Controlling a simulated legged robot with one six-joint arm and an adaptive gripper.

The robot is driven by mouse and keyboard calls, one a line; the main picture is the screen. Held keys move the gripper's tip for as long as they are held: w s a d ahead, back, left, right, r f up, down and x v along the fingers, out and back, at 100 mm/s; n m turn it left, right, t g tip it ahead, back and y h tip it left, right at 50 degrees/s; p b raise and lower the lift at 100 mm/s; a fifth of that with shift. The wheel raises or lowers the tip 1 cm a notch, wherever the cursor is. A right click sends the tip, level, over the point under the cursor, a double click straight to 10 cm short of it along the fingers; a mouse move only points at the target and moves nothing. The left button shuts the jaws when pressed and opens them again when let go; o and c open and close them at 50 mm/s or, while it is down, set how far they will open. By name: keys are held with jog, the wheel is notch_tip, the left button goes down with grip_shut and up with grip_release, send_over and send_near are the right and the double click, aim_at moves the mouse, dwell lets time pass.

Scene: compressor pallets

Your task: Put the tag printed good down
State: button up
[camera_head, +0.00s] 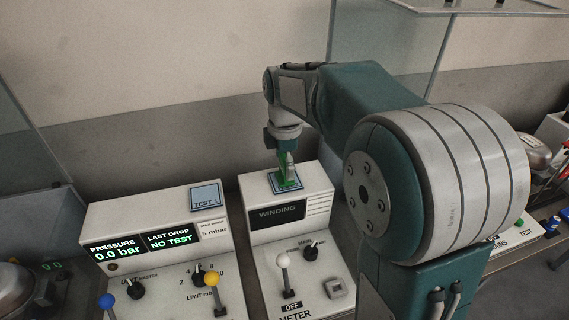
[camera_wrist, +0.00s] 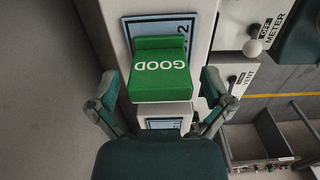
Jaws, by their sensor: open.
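The green tag printed GOOD (camera_wrist: 160,75) rests on a pale blue plate (camera_wrist: 187,22) whose visible marking ends in 2. In the head view the tag (camera_head: 289,182) shows as a small green patch on top of the white WINDING meter box (camera_head: 318,190). My gripper (camera_wrist: 160,90) is open, with one finger on each side of the tag and a visible gap on both sides. In the head view my gripper (camera_head: 286,163) points down over the plate and partly hides the tag.
A pressure tester (camera_head: 150,225) stands to the left, with a TEST 1 plate (camera_head: 205,196) on top and a NO TEST display. Knobs and levers stick up from both panels, including a white-balled lever (camera_head: 283,262). Glass panels (camera_head: 385,60) stand behind and at the left.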

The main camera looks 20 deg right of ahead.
jog(key=shift+r, duration=0.1)
notch_tip(320, 180, up, 11)
jog(key=shift+r, duration=0.1)
jog(key=s+f+m+t, duration=0.2)
jog(key=s+f+m, duration=0.2)
jog(key=s+m, duration=0.5)
jog(key=s+f+m+t, duration=0.3)
jog(key=s+m, duration=0.6)
jog(key=s, duration=0.4)
jog(key=shift+f+t, duration=0.3)
jog(key=shift+f, duration=0.35)
